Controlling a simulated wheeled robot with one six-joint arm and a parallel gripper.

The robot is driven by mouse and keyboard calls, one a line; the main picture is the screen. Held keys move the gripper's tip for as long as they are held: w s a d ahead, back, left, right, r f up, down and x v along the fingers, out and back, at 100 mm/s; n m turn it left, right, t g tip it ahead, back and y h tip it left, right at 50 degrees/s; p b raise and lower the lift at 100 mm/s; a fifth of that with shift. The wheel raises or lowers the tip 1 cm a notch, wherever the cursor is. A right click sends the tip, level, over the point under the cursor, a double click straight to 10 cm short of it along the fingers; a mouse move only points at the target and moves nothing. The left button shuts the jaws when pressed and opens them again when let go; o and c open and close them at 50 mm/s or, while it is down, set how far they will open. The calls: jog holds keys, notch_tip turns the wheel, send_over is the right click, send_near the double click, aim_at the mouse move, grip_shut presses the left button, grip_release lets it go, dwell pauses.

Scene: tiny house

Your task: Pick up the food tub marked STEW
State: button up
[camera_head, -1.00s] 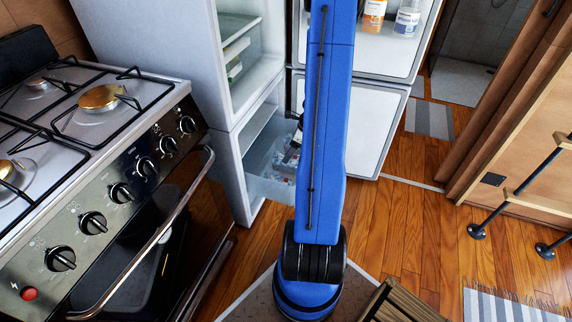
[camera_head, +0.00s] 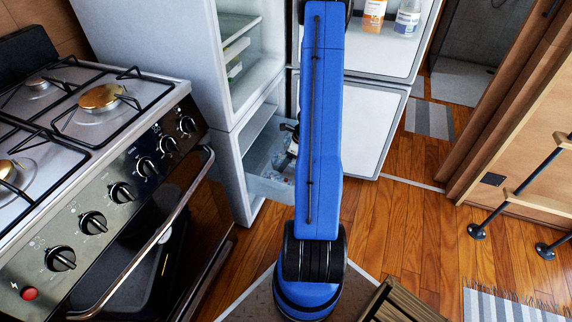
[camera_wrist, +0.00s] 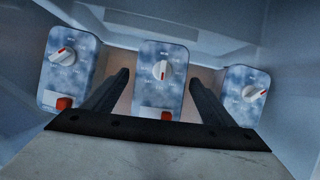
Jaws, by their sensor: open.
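My gripper (camera_wrist: 158,80) shows in the wrist view with its two dark fingers apart and nothing held between them. Three blue-white mottled objects, each with a white dial and a red part, stand in a row beyond it: a left one (camera_wrist: 68,78), a middle one (camera_wrist: 162,100) and a right one (camera_wrist: 244,100). The middle one shows between the fingers; I cannot tell how far off it is. Their small lettering is unreadable, and I cannot make out a tub marked STEW.
The stove (camera_head: 125,190) is close at left.

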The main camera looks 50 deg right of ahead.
jog(key=c, duration=1.5)
jog(key=shift+r, duration=0.1)
